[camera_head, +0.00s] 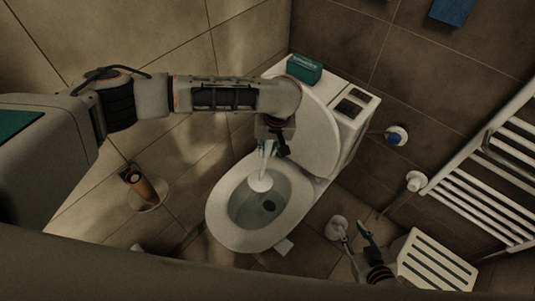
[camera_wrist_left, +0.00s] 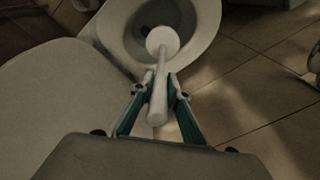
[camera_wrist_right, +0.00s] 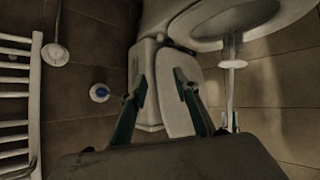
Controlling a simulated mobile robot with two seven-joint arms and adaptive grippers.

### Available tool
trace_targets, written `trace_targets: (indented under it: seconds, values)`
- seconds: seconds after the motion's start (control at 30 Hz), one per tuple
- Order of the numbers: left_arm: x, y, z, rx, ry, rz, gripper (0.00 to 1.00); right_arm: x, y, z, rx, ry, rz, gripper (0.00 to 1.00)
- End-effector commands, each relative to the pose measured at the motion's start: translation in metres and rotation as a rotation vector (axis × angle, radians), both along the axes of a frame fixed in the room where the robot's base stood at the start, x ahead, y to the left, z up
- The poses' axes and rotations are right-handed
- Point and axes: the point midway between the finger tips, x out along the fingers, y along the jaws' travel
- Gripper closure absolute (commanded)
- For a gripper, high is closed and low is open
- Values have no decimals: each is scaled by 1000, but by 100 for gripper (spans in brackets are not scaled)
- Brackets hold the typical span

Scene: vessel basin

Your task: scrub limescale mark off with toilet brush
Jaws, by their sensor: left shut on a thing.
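The toilet brush is white, with a round head (camera_head: 260,183) and a pale handle (camera_wrist_left: 160,95). My left gripper (camera_head: 268,143) is shut on the handle, above the toilet. The brush head hangs over or inside the toilet bowl (camera_head: 222,205); I cannot tell whether it touches the inner wall. A dark oval spot (camera_head: 269,206) shows low in the bowl; I cannot tell whether it is the drain or the limescale mark. No other mark is clear. My right gripper (camera_head: 358,240) is open and empty, to the right of the bowl; its spread fingers also show in the right wrist view (camera_wrist_right: 162,92).
A green box (camera_head: 304,69) sits on the cistern behind the raised lid. A white slatted stool (camera_head: 436,262) and a towel rail (camera_head: 480,185) are at right. A small round white item (camera_head: 337,228) is near my right gripper. A brown cylinder (camera_head: 145,188) stands on the left floor.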

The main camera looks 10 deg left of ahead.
Motion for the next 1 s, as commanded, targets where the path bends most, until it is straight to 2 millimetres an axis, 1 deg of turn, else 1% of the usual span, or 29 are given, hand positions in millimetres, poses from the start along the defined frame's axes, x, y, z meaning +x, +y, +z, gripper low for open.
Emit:
trace_targets:
  seconds: [0.03,0.37,0.4,0.47,0.6,1.0]
  values:
    - [0,0,-8,-1,1,-2,100,-2,2,-13,2,5,2,69]
    - [-7,1,-29,2,21,-5,100,-13,11,-54,13,25,14,69]
    - [-7,1,-29,4,20,-3,100,-11,11,-48,11,20,16,69]
    - [-6,1,-33,3,17,-2,100,-11,10,-47,10,20,17,69]
    - [-6,1,-47,2,16,-4,100,-10,9,-45,7,16,16,69]
    - [-6,0,-92,2,17,-3,100,-10,6,-52,1,19,14,69]
